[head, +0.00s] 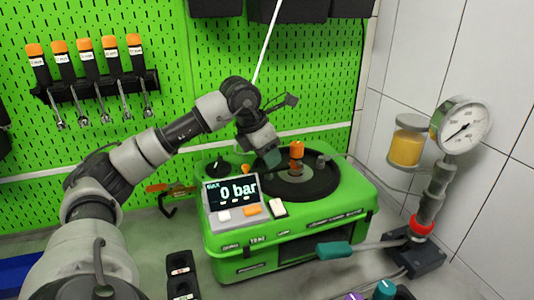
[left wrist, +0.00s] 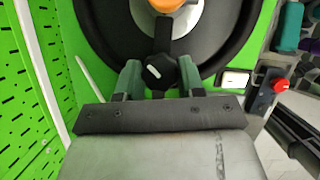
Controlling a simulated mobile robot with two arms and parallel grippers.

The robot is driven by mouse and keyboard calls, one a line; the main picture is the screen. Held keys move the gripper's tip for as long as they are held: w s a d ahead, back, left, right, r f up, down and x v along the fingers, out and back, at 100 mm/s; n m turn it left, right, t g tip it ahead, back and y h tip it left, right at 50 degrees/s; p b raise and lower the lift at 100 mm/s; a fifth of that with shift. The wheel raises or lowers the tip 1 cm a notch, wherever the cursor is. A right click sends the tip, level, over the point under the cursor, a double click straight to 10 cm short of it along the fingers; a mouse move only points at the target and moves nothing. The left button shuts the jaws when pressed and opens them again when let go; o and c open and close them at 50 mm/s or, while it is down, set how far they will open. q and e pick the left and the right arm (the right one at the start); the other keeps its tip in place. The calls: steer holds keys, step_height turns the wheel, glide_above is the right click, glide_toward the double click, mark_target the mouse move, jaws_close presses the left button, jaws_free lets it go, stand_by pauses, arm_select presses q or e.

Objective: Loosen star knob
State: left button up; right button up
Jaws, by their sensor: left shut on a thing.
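The black star knob (left wrist: 160,72) with a short white mark sits at the near edge of the round black disc, in the left wrist view. The two green-grey fingers of my left gripper (left wrist: 160,82) are on either side of it and shut on it. In the head view my left gripper (head: 268,157) reaches down to the left part of the disc on the green pump bench (head: 290,237). There the gripper hides the star knob. My right gripper is in neither view.
An orange-topped post (head: 297,150) rises at the disc's centre. A display (head: 233,192) reading 0 bar stands at the bench's front left. A pressure gauge (head: 463,127) on a column is to the right. A teal handle (head: 333,250) sticks out in front.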

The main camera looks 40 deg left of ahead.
arm_select(q)
steer(key=n+y, duration=0.1)
steer(key=n, duration=0.3)
steer(key=shift+r+n+y, duration=0.1)
steer(key=shift+n+y, duration=0.2)
steer(key=shift+y, duration=0.1)
steer(key=shift+d+n+y, duration=0.1)
steer(key=shift+n+y, duration=0.6)
steer(key=shift+n, duration=1.1)
steer(key=o, duration=0.9)
steer(key=v, duration=1)
steer(key=shift+d+r+p, duration=0.15)
steer(key=shift+r+p, duration=0.2)
